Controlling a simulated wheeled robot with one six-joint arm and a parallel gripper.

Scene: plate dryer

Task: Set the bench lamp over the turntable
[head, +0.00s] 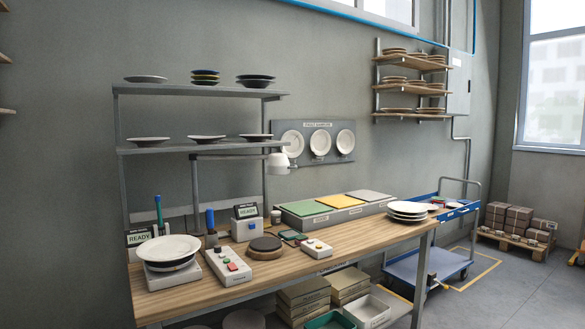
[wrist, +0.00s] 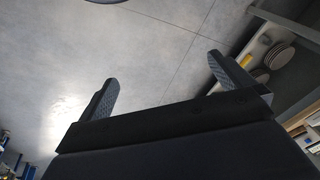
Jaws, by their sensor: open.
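The bench lamp has a grey post (head: 195,190) rising at the back of the bench, a horizontal arm (head: 235,156) reaching right, and a white head (head: 278,160) at its end. A low round brown disc (head: 265,246), which looks like the turntable, lies on the bench. In the head view the lamp head is above and slightly right of this disc; whether it is directly over it I cannot tell. My gripper (wrist: 166,85) is open and empty in the wrist view, with grey floor between its fingers. It does not show in the head view.
The wooden bench (head: 345,250) holds a plate (head: 167,248) on a white device at left, a button box (head: 228,266), another control box (head: 316,248), coloured pads (head: 338,203) and stacked plates (head: 407,210). A blue cart (head: 425,265) stands right. Floor right of it is partly clear.

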